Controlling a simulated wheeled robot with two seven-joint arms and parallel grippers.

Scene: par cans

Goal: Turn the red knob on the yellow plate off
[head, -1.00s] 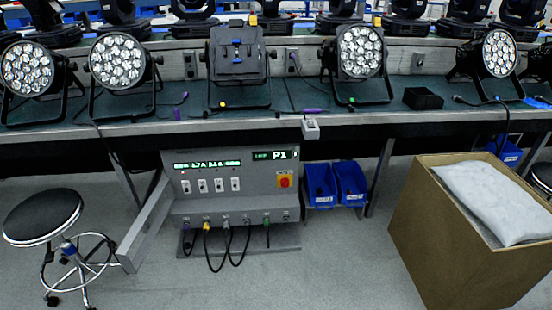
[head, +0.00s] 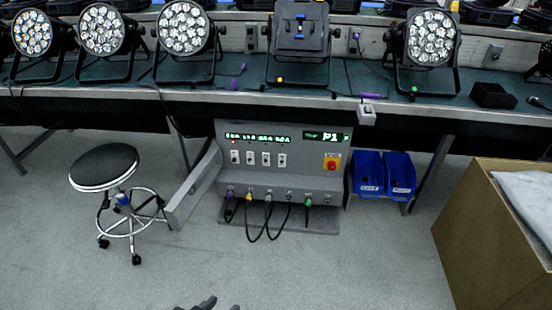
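The red knob (head: 332,165) sits on a small yellow plate (head: 332,156) at the right side of the grey control box's front face. The box (head: 310,175) stands under the bench, with green lit displays and a row of white switches. The knob is too small to read its turn position. A dark tip of my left gripper (head: 208,303) shows at the bottom edge, well below and left of the knob and far from it. Most of it is cut off, so its opening is unclear. My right gripper is out of view.
A black stool (head: 104,168) stands left of the box, by its open grey side panel (head: 192,190). Blue bins (head: 368,174) hang right of the box. A large cardboard box (head: 490,235) stands at right. Cables hang below the box. The floor in front (head: 330,270) is clear.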

